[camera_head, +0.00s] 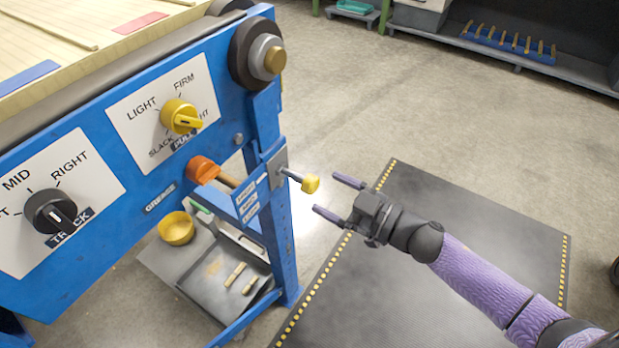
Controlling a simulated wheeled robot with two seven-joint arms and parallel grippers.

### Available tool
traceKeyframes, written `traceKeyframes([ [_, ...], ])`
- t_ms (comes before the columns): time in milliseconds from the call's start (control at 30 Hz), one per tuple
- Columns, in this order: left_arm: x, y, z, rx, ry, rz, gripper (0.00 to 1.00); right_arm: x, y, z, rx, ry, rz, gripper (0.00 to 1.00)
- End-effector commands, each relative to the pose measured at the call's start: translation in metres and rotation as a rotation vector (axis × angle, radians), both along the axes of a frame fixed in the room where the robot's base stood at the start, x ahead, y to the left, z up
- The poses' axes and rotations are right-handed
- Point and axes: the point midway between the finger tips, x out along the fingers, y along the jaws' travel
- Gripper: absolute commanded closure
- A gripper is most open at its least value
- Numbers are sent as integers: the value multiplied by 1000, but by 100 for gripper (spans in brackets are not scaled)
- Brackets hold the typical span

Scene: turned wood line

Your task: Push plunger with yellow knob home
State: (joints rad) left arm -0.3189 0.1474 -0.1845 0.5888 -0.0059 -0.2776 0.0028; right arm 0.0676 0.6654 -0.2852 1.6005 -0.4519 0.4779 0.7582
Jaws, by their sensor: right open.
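The plunger with the yellow knob (311,183) sticks out to the right from a grey bracket (277,168) on the blue machine frame. A short length of its metal rod shows between bracket and knob. My right gripper (332,197) is open, its two purple fingers pointing left toward the knob. The fingertips are close to the knob, to its right in the picture, with a small gap showing. Nothing is between the fingers. My left gripper is not in view.
The blue machine (90,220) fills the left, with a yellow dial (180,116), a black dial (52,211) and an orange knob (202,169). A yellow bowl (176,229) and a tray (225,275) sit below. A dark mat (440,280) lies on open floor.

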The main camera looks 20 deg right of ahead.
Motion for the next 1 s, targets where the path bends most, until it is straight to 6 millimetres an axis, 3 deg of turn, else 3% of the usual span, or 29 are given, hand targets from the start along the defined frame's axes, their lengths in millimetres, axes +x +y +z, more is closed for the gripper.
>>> traceKeyframes([
  [233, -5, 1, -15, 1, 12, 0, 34, 35, 27, -3, 0, 1, -1, 14],
  [600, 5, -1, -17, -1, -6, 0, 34, 41, 32, -1, -1, 1, -2, 16],
  [1000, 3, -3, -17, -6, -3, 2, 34, 41, 32, -1, 0, 2, -2, 100],
])
